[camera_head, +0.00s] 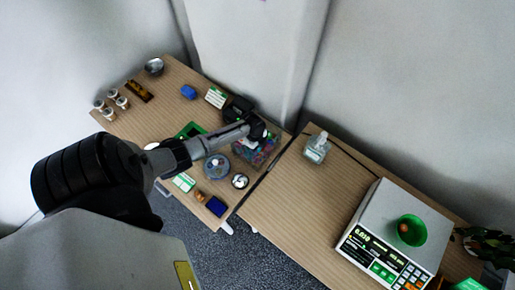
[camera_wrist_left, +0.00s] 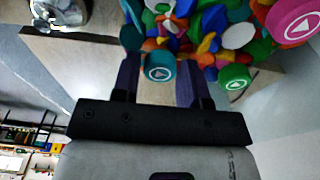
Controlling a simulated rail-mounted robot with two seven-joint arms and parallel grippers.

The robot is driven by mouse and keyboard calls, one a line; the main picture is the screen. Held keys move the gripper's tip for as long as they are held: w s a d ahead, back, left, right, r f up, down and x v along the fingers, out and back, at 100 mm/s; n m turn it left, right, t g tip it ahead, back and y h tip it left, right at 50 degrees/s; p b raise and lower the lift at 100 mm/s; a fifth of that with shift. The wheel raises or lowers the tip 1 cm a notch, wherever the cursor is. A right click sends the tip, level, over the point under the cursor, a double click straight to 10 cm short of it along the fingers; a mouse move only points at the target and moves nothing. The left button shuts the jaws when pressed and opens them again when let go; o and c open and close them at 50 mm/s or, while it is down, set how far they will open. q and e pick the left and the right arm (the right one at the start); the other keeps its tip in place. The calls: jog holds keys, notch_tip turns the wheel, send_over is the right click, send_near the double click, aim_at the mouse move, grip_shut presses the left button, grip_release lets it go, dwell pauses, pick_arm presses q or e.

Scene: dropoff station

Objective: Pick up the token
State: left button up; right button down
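A clear bin (camera_head: 270,152) of colourful tokens stands at the right end of the left table. My left gripper (camera_head: 259,138) is at this bin, fingers toward the pile. In the left wrist view several tokens fill the top, including a pink one (camera_wrist_left: 296,18) and a green one (camera_wrist_left: 235,77) with white triangle marks. A teal token (camera_wrist_left: 158,68) with the same mark shows between the two fingers of my left gripper (camera_wrist_left: 157,72). The fingers stand apart, and I see no clear contact with that token. My right gripper is in neither view.
A round grey dish (camera_head: 217,166), a black-and-white ball (camera_head: 240,181) and a blue pad (camera_head: 216,206) lie near the bin. On the right table stand a glass bottle (camera_head: 316,148) and a scale (camera_head: 366,222) bearing a green bowl (camera_head: 411,231). The right table's left half is mostly clear.

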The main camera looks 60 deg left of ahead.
pick_arm(q)
jog(key=c, duration=0.6)
jog(key=shift+o, duration=0.2)
notch_tip(320, 180, up, 10)
jog(key=shift+p, duration=0.4)
